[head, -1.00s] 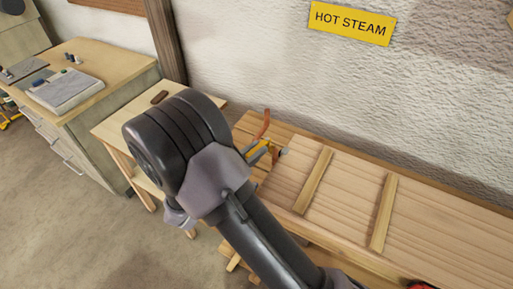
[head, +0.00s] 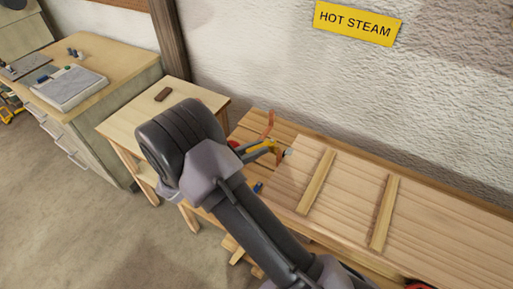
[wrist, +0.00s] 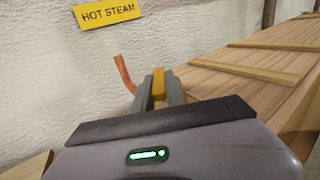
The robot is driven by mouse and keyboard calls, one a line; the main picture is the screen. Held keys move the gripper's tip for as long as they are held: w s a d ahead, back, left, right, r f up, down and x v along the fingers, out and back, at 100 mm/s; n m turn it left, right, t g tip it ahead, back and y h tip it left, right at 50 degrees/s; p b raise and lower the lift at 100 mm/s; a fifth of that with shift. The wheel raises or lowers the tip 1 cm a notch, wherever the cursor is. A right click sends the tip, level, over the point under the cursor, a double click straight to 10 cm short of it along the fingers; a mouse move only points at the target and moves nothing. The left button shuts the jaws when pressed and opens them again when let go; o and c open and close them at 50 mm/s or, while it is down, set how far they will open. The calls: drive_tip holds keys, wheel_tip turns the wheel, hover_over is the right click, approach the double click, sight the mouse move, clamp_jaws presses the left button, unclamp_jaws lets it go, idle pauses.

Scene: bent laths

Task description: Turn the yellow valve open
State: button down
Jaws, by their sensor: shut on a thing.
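The yellow valve handle (wrist: 158,83) stands between the two grey fingers of my gripper (wrist: 158,90) in the wrist view. The gripper is shut on it. In the head view, a bit of the yellow handle (head: 265,146) shows beside the fingers, at the left end of the long wooden box. A bent copper-coloured pipe (head: 269,124) rises just behind the valve; it also shows in the wrist view (wrist: 124,75). The valve's body is mostly hidden by my fingers and wrist.
The long wooden box (head: 350,195) with cross battens runs to the right along the wall. A yellow HOT STEAM sign (head: 357,23) hangs above. A small wooden table (head: 130,119) and a drawer desk (head: 130,75) stand at the left. The floor at lower left is clear.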

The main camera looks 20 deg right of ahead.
drive_tip(key=c, duration=1.4)
unclamp_jaws()
drive_tip(key=shift+o, duration=0.2)
drive_tip(key=shift+a, duration=0.1)
drive_tip(key=p+v, duration=0.2)
drive_tip(key=v, duration=1.5)
drive_tip(key=shift+p, duration=0.3)
drive_tip(key=shift+a, duration=0.1)
